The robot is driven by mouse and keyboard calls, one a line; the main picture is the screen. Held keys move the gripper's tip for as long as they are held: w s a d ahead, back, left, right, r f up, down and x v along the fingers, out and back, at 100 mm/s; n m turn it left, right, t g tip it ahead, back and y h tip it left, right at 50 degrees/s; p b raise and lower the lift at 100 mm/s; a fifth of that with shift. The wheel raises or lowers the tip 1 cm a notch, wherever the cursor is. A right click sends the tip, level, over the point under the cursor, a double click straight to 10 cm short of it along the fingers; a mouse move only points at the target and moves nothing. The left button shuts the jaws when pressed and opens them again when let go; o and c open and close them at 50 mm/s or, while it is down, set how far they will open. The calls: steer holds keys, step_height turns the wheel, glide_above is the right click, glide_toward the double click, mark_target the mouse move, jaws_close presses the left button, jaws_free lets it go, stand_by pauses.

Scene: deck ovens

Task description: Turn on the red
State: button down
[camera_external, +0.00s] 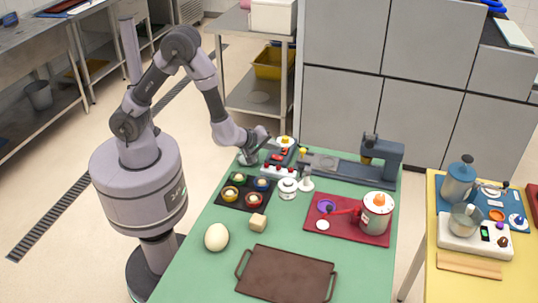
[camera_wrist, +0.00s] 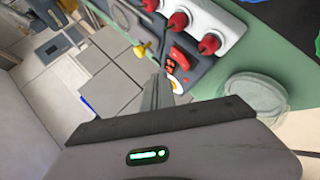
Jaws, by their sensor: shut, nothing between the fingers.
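A white panel (camera_wrist: 195,22) with a row of red knobs (camera_wrist: 180,20) lies at the top of the wrist view. Beside it is a dark unit with a red lever-like part (camera_wrist: 180,57) and small red buttons (camera_wrist: 170,70). In the external view the red-marked unit (camera_external: 279,155) stands at the far left of the green table, with the white panel (camera_external: 278,170) in front. My gripper (camera_external: 266,136) is shut and empty, close to this unit; its fingers (camera_wrist: 163,88) point toward the buttons in the wrist view. I cannot tell whether they touch.
A clear glass vessel (camera_wrist: 257,92) stands close to my gripper. A dark tray of coloured cups (camera_external: 246,192), a white pot (camera_external: 287,188), a red mat (camera_external: 350,233) and a blue-grey machine (camera_external: 385,155) share the green table. Its front holds a brown tray (camera_external: 285,275).

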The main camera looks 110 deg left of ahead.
mark_target(271, 159)
steer(key=r, duration=0.1)
steer(key=s+r+p, duration=0.1)
steer(key=r, duration=0.1)
steer(key=shift+s+r+p, duration=0.15)
steer(key=shift+p, duration=0.15)
steer(key=d+r+m+t+h, duration=0.2)
steer(key=d+r+m+h, duration=0.2)
steer(key=d+r+m, duration=0.4)
steer(key=d+r+m+t+h, duration=0.1)
steer(key=d+r+m+h, duration=0.3)
steer(key=d+r+m, duration=0.5)
steer(key=s+d+r+m+g, duration=0.1)
steer(key=s+m+g, duration=0.2)
steer(key=s+m, duration=0.9)
steer(key=s, duration=0.7)
steer(key=shift+s+r+y, duration=0.2)
steer(key=shift+r+y, duration=0.15)
steer(key=shift+y, duration=0.05)
